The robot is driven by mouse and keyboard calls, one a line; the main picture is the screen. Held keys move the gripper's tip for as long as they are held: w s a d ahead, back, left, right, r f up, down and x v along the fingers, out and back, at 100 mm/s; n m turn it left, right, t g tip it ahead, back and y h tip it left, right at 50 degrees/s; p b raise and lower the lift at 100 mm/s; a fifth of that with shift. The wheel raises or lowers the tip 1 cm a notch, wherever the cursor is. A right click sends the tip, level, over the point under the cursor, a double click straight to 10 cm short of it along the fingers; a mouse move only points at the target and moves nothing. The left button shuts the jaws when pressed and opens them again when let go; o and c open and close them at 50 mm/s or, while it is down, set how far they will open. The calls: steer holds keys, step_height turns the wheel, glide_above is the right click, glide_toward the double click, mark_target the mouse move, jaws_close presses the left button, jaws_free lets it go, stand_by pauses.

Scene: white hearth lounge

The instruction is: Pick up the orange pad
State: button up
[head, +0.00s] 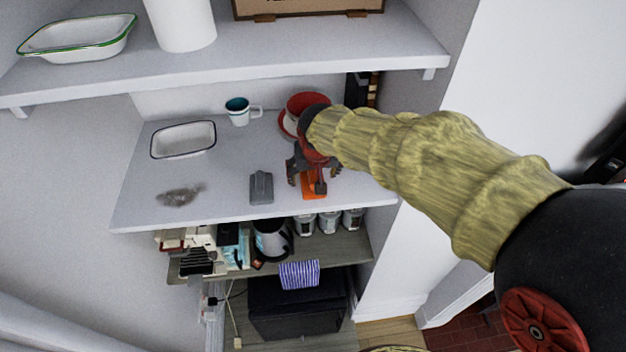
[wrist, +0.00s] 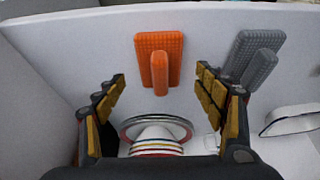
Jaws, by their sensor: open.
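The orange pad (head: 309,194) lies on the white middle shelf near its front edge, partly hidden by my gripper in the head view. In the wrist view the orange pad (wrist: 144,44) shows whole, a ribbed flat plate with an upright block-like grip in its middle. My gripper (head: 307,181) is over the pad, fingers pointing down. In the wrist view my gripper (wrist: 161,76) is open, with one finger on each side of the pad's grip and gaps between. Nothing is held. I cannot tell the exact height of the fingertips above the pad.
A grey pad (head: 261,188) lies left of the orange one and shows in the wrist view (wrist: 246,50). A red cup (head: 303,103), white mug (head: 238,112) and white dish (head: 183,140) stand behind. An upper shelf (head: 230,62) overhangs the back. The shelf's front left holds a dark smudge.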

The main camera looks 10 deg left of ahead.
mark_target(313, 175)
steer(key=x, duration=0.3)
steer(key=shift+w, duration=0.2)
steer(key=shift+s, duration=0.1)
steer(key=shift+f, duration=0.1)
steer(key=shift+c, duration=1.1)
steer(key=c, duration=1)
